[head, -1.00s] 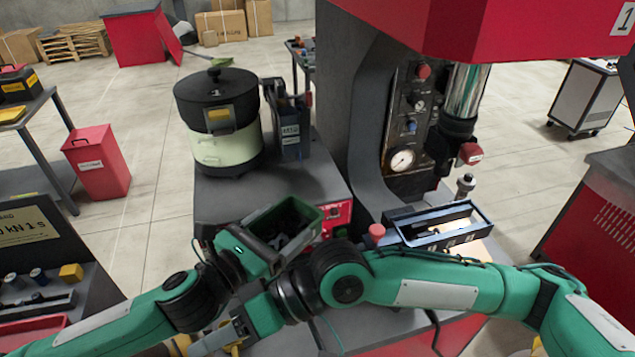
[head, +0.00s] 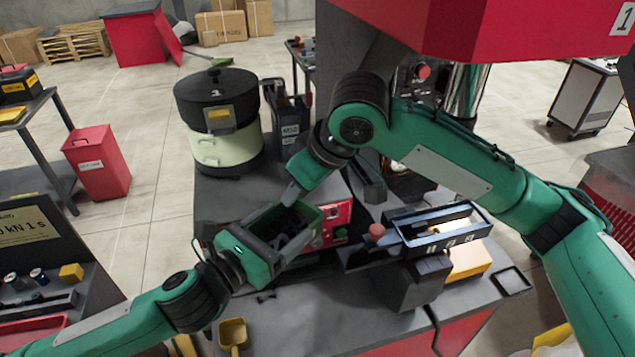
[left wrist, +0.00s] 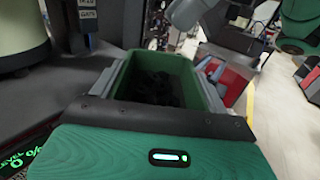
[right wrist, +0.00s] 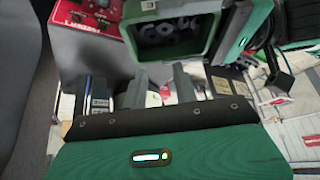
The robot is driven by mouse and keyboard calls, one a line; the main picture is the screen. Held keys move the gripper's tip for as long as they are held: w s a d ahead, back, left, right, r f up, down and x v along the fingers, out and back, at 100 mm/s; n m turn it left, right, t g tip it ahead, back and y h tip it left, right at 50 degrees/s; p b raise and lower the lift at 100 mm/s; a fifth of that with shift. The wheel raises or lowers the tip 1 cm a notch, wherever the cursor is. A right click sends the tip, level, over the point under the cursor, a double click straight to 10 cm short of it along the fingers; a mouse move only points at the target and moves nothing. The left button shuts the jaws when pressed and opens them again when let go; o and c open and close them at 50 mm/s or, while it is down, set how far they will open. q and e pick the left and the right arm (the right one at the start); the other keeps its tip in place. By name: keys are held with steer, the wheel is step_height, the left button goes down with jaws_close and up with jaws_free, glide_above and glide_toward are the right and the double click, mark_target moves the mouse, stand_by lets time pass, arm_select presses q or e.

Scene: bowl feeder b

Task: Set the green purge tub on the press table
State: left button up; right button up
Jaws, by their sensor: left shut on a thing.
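The green purge tub (head: 311,246), with dark contents, is between the fingers of my left gripper (head: 283,231). The left wrist view shows the grey fingers along both sides of the tub (left wrist: 185,62). The tub is over or near the grey press table (head: 300,315); I cannot tell its exact height. My right gripper (head: 293,193) is just above and behind the tub in the head view. In the right wrist view its fingers (right wrist: 160,85) are apart with nothing between them, and the tub (right wrist: 190,62) shows beyond them.
The bowl feeder (head: 217,120) stands behind the tub, beside a dark bin (head: 290,115). A red control box (head: 336,222) is close right of the tub. A dark tray rack (head: 440,232) and red knob (head: 377,231) stand further right. A yellow scoop (head: 233,333) lies front left.

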mark_target(306, 204)
steer(key=w+d, duration=0.1)
steer(key=w+d+f+h, duration=0.1)
steer(key=shift+d+f+m+h, duration=0.2)
steer(key=shift+d+m+h, duration=0.1)
steer(key=shift+d+m, duration=0.1)
steer(key=shift+x, duration=3.5)
jaws_close()
arm_select(q)
steer(key=o, duration=1.2)
steer(key=shift+c, duration=0.2)
